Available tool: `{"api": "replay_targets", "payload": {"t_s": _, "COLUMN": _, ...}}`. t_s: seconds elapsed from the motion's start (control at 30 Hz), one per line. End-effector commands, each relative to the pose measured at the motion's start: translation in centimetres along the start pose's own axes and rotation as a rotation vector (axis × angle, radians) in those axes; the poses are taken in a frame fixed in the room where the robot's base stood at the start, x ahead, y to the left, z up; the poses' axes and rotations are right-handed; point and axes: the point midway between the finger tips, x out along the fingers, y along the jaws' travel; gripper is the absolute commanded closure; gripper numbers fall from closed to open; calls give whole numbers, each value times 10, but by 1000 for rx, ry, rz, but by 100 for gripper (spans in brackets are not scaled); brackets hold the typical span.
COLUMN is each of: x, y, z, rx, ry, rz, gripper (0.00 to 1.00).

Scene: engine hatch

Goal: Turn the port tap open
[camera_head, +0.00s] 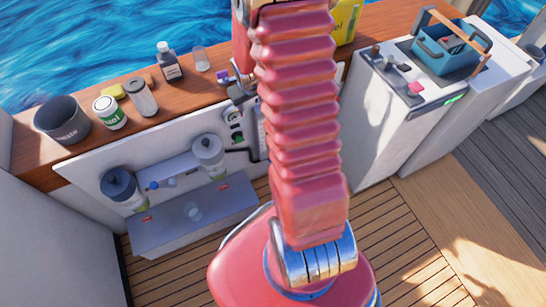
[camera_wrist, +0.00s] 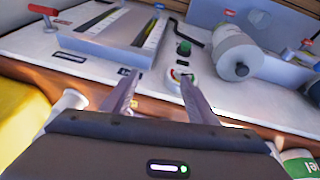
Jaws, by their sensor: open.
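In the wrist view a tap with a red lever (camera_wrist: 43,10) stands on the white panel at the far left. A second red-handled fitting (camera_wrist: 306,42) shows at the right edge. I cannot tell from the pictures which is the port tap. My gripper (camera_wrist: 160,76) is open and empty. Its two fingers point toward the white panel, near a round gauge (camera_wrist: 178,76) and a green knob (camera_wrist: 184,47), with the right finger overlapping the gauge. Whether it touches anything is unclear. In the head view my arm hides the gripper and part of the panel.
White canisters (camera_head: 208,150) (camera_head: 119,185) are mounted on the panel above a grey box (camera_head: 195,215). The wooden ledge holds a dark bucket (camera_head: 62,121), a green-labelled tin (camera_head: 110,113), a dark bottle (camera_head: 169,64) and a yellow box (camera_head: 347,20). A blue caddy (camera_head: 447,58) stands right.

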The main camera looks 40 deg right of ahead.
Motion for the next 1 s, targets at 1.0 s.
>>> {"api": "replay_targets", "payload": {"t_s": 1.0, "x": 260, "y": 43, "z": 151, "rx": 96, "ry": 6, "rz": -79, "gripper": 47}}
